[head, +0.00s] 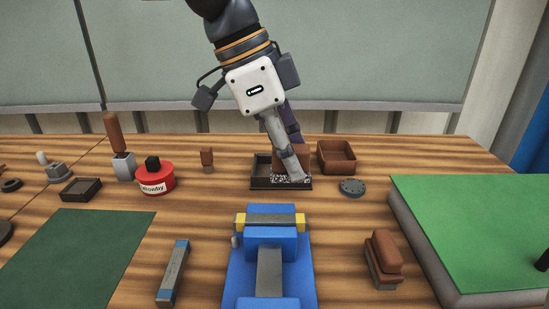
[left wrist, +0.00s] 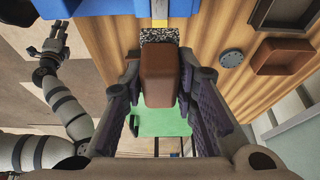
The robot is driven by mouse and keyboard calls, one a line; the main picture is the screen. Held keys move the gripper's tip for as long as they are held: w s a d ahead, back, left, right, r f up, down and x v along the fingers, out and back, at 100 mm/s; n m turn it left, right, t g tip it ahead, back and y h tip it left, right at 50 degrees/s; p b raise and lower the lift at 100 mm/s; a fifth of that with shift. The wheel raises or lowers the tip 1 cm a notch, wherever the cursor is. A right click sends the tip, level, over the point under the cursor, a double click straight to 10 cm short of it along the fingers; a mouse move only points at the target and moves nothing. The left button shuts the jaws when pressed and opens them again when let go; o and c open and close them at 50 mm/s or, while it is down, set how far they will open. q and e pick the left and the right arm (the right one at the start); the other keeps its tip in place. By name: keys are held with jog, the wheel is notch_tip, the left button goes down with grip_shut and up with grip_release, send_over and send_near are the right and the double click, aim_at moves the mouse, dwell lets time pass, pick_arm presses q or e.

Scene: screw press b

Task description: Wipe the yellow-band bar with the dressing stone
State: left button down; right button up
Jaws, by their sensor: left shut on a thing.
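The dressing stone, a brown block (left wrist: 158,75) with a speckled grey face (left wrist: 158,36), is held in the air by my left gripper (left wrist: 166,92). In the head view the stone (head: 291,158) overlaps the dark tray behind it, and my left gripper (head: 290,150) partly covers it. The left gripper is shut on the brown block. The yellow-band bar (head: 270,220) lies across the blue vise (head: 266,242), with a yellow band at each end. The stone is behind the bar, apart from it. My right gripper (left wrist: 54,38) shows in the left wrist view, its fingers apart and empty.
A dark tray (head: 262,183), a brown tray (head: 351,166) and a grey disc (head: 352,187) stand behind the vise. A blue-banded bar (head: 173,272) lies left, a brown-handled block (head: 384,258) right. A red tub (head: 156,178) and green-topped slab (head: 470,225) flank the area.

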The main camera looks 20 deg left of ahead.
aim_at(290, 219)
pick_arm(q)
jog(key=shift+a, duration=0.2)
jog(key=shift+f, duration=0.15)
notch_tip(290, 219, down, 7)
jog(key=shift+r, duration=0.1)
jog(key=a, duration=0.2)
jog(key=s+a, duration=0.1)
jog(key=shift+a+r, duration=0.1)
jog(key=shift+a, duration=0.25)
jog(key=shift+s+a, duration=0.2)
jog(key=shift+a, duration=0.35)
jog(key=shift+f, duration=0.6)
jog(key=shift+w+d+f, duration=0.1)
jog(key=shift+w+d, duration=0.05)
jog(key=shift+d, duration=0.55)
jog(key=shift+w+d+f, duration=0.1)
jog(key=shift+w+d, duration=0.1)
jog(key=shift+d, duration=0.55)
jog(key=shift+w+d+f, duration=0.1)
jog(key=shift+w+d, duration=0.05)
jog(key=shift+d, duration=0.55)
